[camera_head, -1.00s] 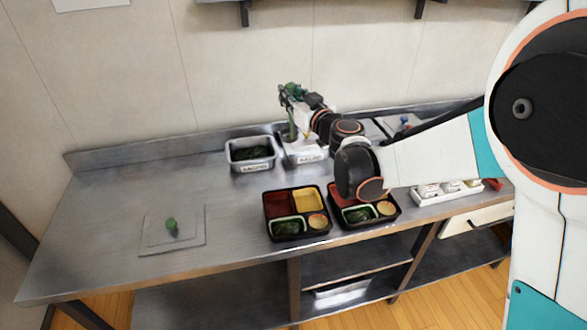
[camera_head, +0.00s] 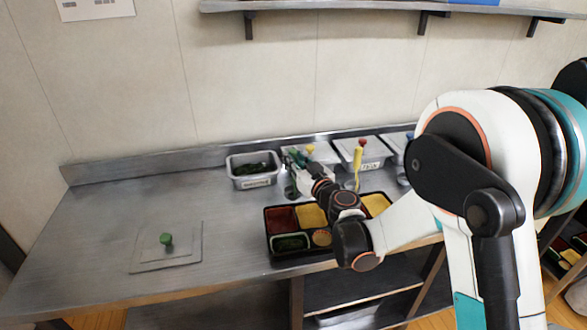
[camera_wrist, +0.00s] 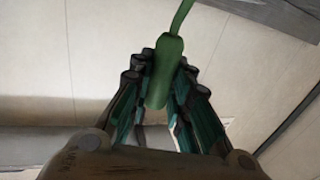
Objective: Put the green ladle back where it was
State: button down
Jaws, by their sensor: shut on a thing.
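The green ladle shows in the wrist view as a green handle (camera_wrist: 163,75) with a thin curved green end above it. My gripper (camera_wrist: 163,90) is shut on this handle. In the head view my gripper (camera_head: 297,160) is low over the back of the counter, just right of the open container. A small metal cup-like thing (camera_head: 291,191) shows right below it. I cannot tell whether the ladle's lower end is inside it; the fingers and wrist hide most of the ladle.
An open container (camera_head: 233,172) of dark green food is left of my gripper. A yellow-handled ladle (camera_head: 357,165) stands upright to the right. A bento tray (camera_head: 268,233) is in front, partly behind my arm. A green-knobbed lid (camera_head: 185,252) lies front left; the left counter is clear.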

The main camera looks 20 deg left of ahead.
jog(key=shift+f, duration=0.95)
jog(key=shift+f, duration=0.15)
jog(key=c, duration=1.5)
grip_release()
jog(key=shift+r, duration=0.2)
jog(key=p+v, duration=0.2)
jog(key=v, duration=1)
